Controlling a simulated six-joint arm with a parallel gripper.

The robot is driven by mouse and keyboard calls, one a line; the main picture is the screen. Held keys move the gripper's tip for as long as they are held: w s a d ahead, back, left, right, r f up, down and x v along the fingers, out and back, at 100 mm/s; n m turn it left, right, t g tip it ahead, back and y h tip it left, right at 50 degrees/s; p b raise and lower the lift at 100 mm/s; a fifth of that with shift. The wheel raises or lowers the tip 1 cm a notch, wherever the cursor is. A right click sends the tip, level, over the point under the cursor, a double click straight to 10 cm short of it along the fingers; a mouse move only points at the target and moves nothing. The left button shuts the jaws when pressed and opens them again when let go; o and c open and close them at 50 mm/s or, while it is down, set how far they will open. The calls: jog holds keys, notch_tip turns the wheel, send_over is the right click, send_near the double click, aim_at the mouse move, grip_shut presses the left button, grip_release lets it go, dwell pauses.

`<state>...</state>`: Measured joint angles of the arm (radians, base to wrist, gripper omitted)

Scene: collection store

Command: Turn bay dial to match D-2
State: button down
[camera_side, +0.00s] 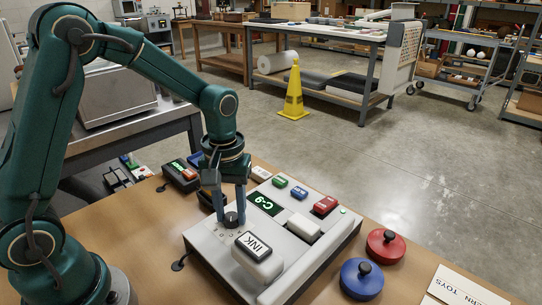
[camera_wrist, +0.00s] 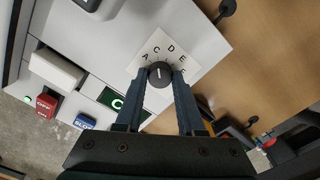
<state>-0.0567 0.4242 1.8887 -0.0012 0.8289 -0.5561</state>
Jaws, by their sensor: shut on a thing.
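My gripper (camera_side: 234,216) is lowered over the left part of a pale grey console (camera_side: 345,240). In the wrist view its two fingers (camera_wrist: 160,76) are shut on a dark round dial knob (camera_wrist: 160,71), one on each side. The dial plate (camera_wrist: 141,65) is white, with letters including A, C, D and E around the knob. The knob's exact pointing is hard to tell. The console's display (camera_side: 264,203) reads C-9 in green in the side view; the wrist view shows only part of this display (camera_wrist: 117,103), with a C.
A small display box (camera_side: 180,172) stands behind left. A red knobbed disc (camera_side: 385,245), a blue one (camera_side: 361,277) and a card (camera_side: 460,290) lie to the right.

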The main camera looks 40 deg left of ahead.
aim_at(231, 216)
jog(key=shift+m, duration=2.7)
jog(key=c, duration=0.5)
grip_release()
jog(key=shift+r, duration=0.1)
jog(key=shift+r, duration=2.5)
